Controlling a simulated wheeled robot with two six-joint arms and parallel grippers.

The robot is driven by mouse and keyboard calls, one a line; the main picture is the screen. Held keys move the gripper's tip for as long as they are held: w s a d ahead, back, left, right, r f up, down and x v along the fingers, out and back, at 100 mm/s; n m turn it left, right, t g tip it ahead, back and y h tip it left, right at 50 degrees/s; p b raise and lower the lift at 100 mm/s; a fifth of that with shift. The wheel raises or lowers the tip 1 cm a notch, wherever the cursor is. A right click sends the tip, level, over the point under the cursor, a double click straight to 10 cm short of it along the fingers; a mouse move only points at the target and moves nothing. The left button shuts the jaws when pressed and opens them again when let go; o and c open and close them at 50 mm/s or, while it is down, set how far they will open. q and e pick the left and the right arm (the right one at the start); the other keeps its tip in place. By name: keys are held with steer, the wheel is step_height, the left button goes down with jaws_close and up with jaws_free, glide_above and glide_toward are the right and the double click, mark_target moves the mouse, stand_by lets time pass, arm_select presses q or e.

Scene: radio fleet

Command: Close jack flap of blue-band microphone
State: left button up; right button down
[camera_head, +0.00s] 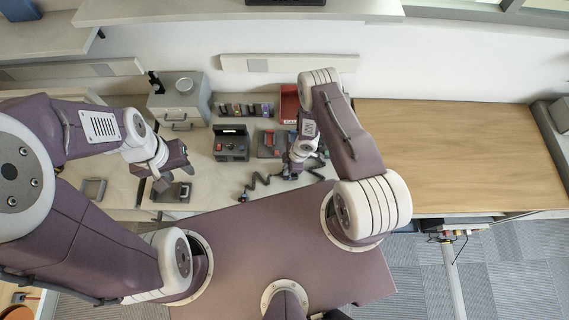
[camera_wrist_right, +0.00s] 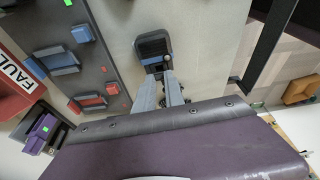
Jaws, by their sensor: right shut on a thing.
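A dark handheld microphone (camera_wrist_right: 152,45) with a blue band (camera_wrist_right: 153,60) lies on the pale counter in the right wrist view. My right gripper (camera_wrist_right: 161,76) has its fingers close together at the blue-band end and is shut on the microphone. Whether the jack flap stands open or closed is too small to tell. In the head view my right gripper (camera_head: 292,170) is low over the counter and largely hides the microphone. My left gripper (camera_head: 169,169) is open and empty, above the counter at the left.
A coiled dark cord (camera_head: 264,181) lies left of my right gripper. A grey board (camera_wrist_right: 100,62) carries blue and red blocks. A red FAULT bin (camera_head: 289,104) stands behind it. A dark radio unit (camera_head: 231,144) and a grey box (camera_head: 180,101) stand further left. The wooden tabletop (camera_head: 455,155) is clear.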

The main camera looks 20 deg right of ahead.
mark_target(292, 177)
steer(key=d+f+y+b, duration=0.1)
steer(key=y+b, duration=0.1)
steer(key=b, duration=0.3)
steer(key=d+f+t+y+b, duration=0.1)
steer(key=y+b, duration=0.2)
steer(key=b, duration=0.1)
steer(key=shift+s+f+b, duration=0.2)
steer(key=shift+b, duration=0.15)
steer(key=shift+y+b, duration=0.6)
steer(key=shift+b, duration=0.35)
steer(key=shift+d, duration=0.1)
steer(key=shift+s+r, duration=0.1)
steer(key=c, duration=1.4)
jaws_free()
